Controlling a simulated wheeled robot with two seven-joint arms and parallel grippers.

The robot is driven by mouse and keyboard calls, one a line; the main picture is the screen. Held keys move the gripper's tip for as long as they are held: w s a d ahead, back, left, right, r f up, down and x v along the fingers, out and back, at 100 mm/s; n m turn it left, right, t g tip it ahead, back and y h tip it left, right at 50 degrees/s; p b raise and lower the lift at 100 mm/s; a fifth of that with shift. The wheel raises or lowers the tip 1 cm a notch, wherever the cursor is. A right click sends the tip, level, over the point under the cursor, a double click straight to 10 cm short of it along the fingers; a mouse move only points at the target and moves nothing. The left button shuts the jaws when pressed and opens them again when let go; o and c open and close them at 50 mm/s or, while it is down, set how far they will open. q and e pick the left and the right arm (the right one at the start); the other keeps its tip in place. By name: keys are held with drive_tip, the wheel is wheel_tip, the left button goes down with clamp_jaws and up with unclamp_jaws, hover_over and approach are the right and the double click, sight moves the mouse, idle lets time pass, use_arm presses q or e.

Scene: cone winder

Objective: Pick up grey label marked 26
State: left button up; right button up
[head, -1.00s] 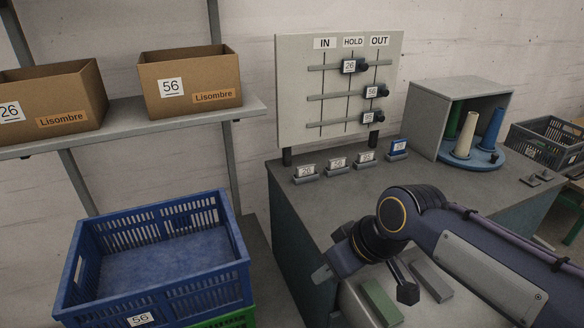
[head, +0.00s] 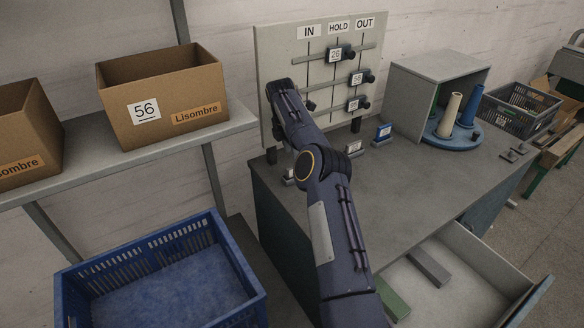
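A row of small label stands sits along the back of the grey worktop, below the board. The grey-stand label at the left end (head: 288,177) is partly covered by my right arm, and its number cannot be read. Another grey-stand label (head: 354,148) shows right of the arm, its number too small to read. A blue-stand label (head: 383,134) is at the right end. My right arm (head: 335,225) rises across the worktop to the board's left side. Its fingers are mostly hidden behind the arm, so their opening cannot be told. My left gripper is out of view.
The IN/HOLD/OUT board (head: 268,60) carries several tagged sliders, the top one marked 26 (head: 336,55). A cabinet (head: 425,75) with cones stands right. An open drawer (head: 515,292) juts out in front. A blue crate (head: 240,262) and shelf boxes are left. The worktop's middle right is clear.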

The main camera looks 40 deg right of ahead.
drive_tip(key=f, duration=0.2)
drive_tip(key=d+f, duration=0.1)
drive_tip(key=f, duration=0.4)
drive_tip(key=shift+s+d+f, duration=0.15)
drive_tip(key=shift+s+f, duration=0.1)
clamp_jaws()
